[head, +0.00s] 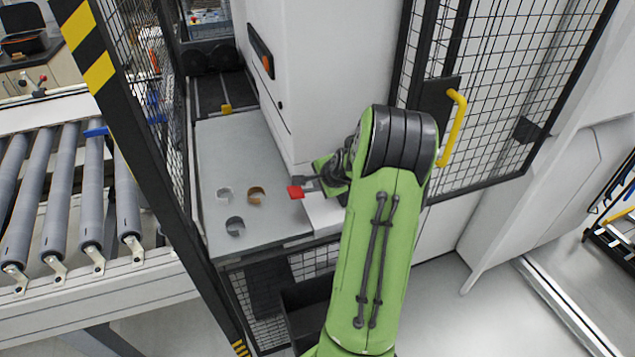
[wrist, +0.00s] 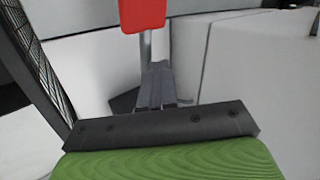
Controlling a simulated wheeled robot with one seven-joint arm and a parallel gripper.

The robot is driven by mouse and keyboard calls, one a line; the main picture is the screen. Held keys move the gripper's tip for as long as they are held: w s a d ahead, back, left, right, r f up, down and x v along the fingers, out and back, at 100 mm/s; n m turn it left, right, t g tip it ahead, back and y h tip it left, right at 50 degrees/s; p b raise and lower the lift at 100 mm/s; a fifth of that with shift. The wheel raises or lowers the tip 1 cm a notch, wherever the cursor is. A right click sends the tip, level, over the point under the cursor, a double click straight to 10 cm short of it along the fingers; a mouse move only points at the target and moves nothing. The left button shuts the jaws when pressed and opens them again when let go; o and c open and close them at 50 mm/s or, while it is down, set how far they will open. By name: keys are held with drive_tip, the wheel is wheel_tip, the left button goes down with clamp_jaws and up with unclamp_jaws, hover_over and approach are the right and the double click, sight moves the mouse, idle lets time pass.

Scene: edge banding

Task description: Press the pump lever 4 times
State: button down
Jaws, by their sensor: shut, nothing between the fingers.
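The pump lever's red paddle (head: 296,192) is beside the white machine body, above the grey worktop, in the head view. In the wrist view the red paddle (wrist: 143,14) is at the top, on a thin grey rod. My gripper (head: 308,182) is just right of the paddle in the head view, partly hidden behind my green arm. In the wrist view my gripper (wrist: 157,68) is shut and empty, with its fingertips below the paddle and in line with the rod. I cannot tell whether they touch the rod. The lever's base is hidden.
A black-and-yellow post (head: 110,95) and mesh stand at left, before a roller conveyor (head: 45,200). A mesh door with a yellow handle (head: 452,128) is at right.

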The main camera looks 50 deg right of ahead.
drive_tip(key=shift+w+a+f+b, duration=0.15)
drive_tip(key=shift+a+f+b, duration=0.2)
drive_tip(key=shift+f+b, duration=0.15)
idle(0.4)
idle(0.5)
drive_tip(key=shift+s+d+r+p, duration=0.2)
drive_tip(key=shift+d+r+p, duration=0.15)
drive_tip(key=shift+r+p, duration=0.3)
drive_tip(key=shift+s+d+r+p, duration=0.2)
drive_tip(key=shift+d+r+p, duration=0.2)
drive_tip(key=shift+r+p, duration=0.25)
drive_tip(key=shift+s+d+r+p, duration=0.2)
drive_tip(key=shift+d+r+p, duration=0.25)
drive_tip(key=shift+r, duration=0.35)
drive_tip(key=shift+a+r, duration=0.1)
drive_tip(key=shift+s+d+r+p, duration=0.2)
drive_tip(key=shift+d+r+p, duration=0.15)
drive_tip(key=shift+r+p, duration=0.35)
drive_tip(key=shift+s+d+r+p, duration=0.2)
drive_tip(key=shift+d+r+p, duration=0.15)
drive_tip(key=shift+r+p, duration=0.3)
drive_tip(key=shift+s+d+r+p, duration=0.2)
drive_tip(key=shift+d+r+p, duration=0.15)
drive_tip(key=shift+r+p, duration=0.35)
drive_tip(key=shift+a+r, duration=0.1)
